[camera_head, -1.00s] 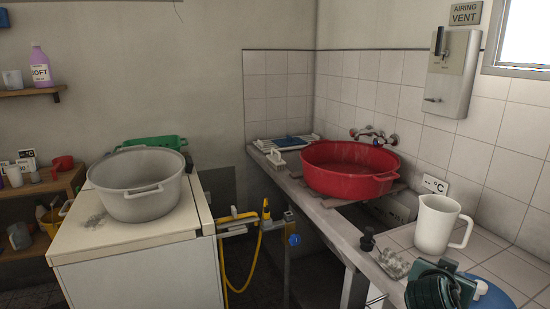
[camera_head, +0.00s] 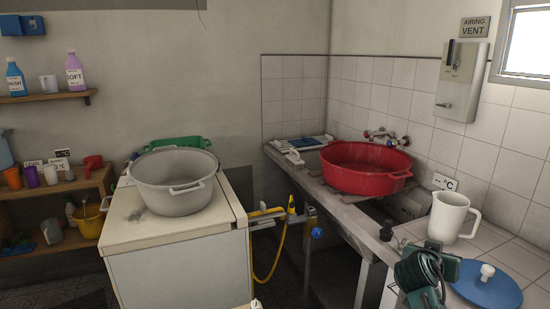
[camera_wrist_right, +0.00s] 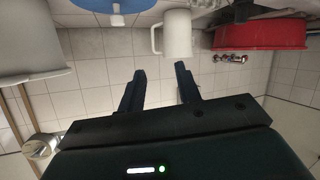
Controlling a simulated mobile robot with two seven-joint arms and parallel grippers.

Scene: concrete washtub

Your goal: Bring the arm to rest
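My right gripper (camera_wrist_right: 160,70) is open in the right wrist view, with nothing between its two dark fingers. In the head view my dark green right wrist (camera_head: 424,272) shows at the lower right, in front of the tiled ledge. A white mug (camera_head: 449,217) stands upright on that ledge, behind my right wrist. The mug also shows upside down in the right wrist view (camera_wrist_right: 177,34), beyond the fingers and apart from them. My left gripper is not in view.
A blue lid (camera_head: 484,284) lies on the ledge right of my right wrist. A red tub (camera_head: 365,170) sits over the sink. A grey tub (camera_head: 172,182) stands on the white cabinet (camera_head: 180,268) at the left. A yellow hose (camera_head: 276,258) hangs between them.

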